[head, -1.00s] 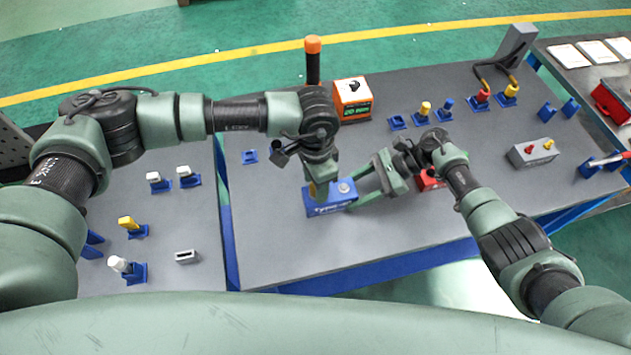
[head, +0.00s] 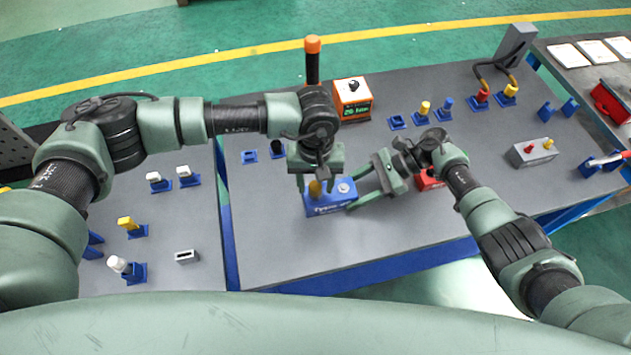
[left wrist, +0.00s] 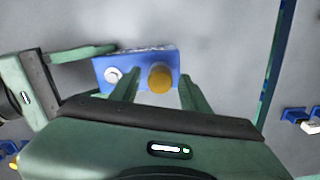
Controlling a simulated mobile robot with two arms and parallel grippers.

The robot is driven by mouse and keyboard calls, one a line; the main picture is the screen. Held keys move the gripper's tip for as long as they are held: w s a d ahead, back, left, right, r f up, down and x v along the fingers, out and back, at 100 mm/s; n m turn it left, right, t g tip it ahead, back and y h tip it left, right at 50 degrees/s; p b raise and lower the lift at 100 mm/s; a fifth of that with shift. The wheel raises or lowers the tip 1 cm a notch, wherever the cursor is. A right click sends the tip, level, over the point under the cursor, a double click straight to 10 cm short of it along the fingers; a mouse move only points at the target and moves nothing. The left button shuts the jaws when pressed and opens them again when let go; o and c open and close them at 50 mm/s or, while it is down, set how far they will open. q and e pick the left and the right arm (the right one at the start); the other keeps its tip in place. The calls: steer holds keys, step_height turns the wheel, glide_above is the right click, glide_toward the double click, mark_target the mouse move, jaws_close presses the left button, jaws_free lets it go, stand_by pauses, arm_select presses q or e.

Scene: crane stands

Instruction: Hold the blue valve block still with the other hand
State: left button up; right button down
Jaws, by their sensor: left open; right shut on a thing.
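The blue valve block (head: 322,209) lies on the grey table, with a yellow knob (head: 315,188) and a pale round knob (head: 344,188) on top. It also shows in the left wrist view (left wrist: 137,58), with the yellow knob (left wrist: 160,78) nearer my left fingers. My right gripper (head: 351,195) is shut on the block's right end, one finger on each side. My left gripper (head: 315,182) is open above the block, pointing down. Its fingers (left wrist: 158,88) stand on either side of the yellow knob, apparently without gripping it.
An orange box (head: 353,99) with a display and a tall orange-topped black post (head: 313,62) stand behind. A red block (head: 428,181) is partly hidden by my right gripper. Several blue holders stand at the back right. The table in front of the block is clear.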

arm_select(q)
steer(key=n, duration=1.1)
steer(key=shift+n, duration=0.4)
jaws_close()
steer(key=m, duration=0.5)
steer(key=shift+m, duration=1)
steer(key=m, duration=0.3)
